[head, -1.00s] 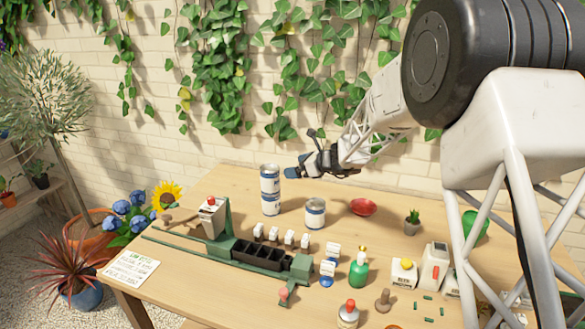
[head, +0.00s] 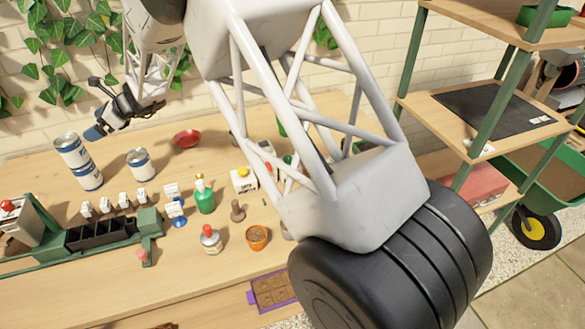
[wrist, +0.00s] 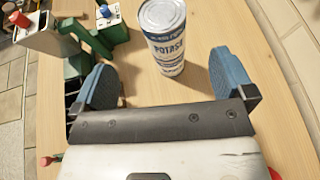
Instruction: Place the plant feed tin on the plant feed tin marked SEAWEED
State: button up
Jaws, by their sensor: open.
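Two white-and-blue plant feed tins stand stacked at the left in the head view, an upper tin (head: 70,150) on a lower tin (head: 90,178). A third tin (head: 140,164) stands alone to their right. My gripper (head: 94,133) is open and empty, just right of the stack's top and apart from it. In the wrist view, a tin marked POTASH (wrist: 166,40) stands beyond the two blue fingertips (wrist: 163,85), not between them. I cannot read SEAWEED on any tin, and the lower tin's label is too small to read.
A green rig with a black tray (head: 100,236) and small white labelled blocks lie in front of the tins. A red bowl (head: 187,139), a green bottle (head: 204,197) and an orange pot (head: 257,237) are further right. Wood around the lone tin is clear.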

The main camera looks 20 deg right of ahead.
jog(key=s+d+r+n+h, duration=0.3)
jog(key=s+d+r+n, duration=0.25)
jog(key=s+d, duration=0.6)
jog(key=s+d+r+n+h, duration=0.2)
jog(key=s+d+r+n, duration=0.4)
jog(key=s+d, duration=0.6)
jog(key=s+d+n+h, duration=0.4)
jog(key=s+d, duration=0.7)
jog(key=s, duration=0.3)
jog(key=s+d+f+n+h, duration=0.1)
jog(key=s+d+n+h, duration=0.3)
jog(key=s+d, duration=0.7)
jog(key=s, duration=0.3)
jog(key=shift+s+d+f+t, duration=0.2)
jog(key=shift+d+f+t, duration=0.05)
jog(key=shift+f+t, duration=0.05)
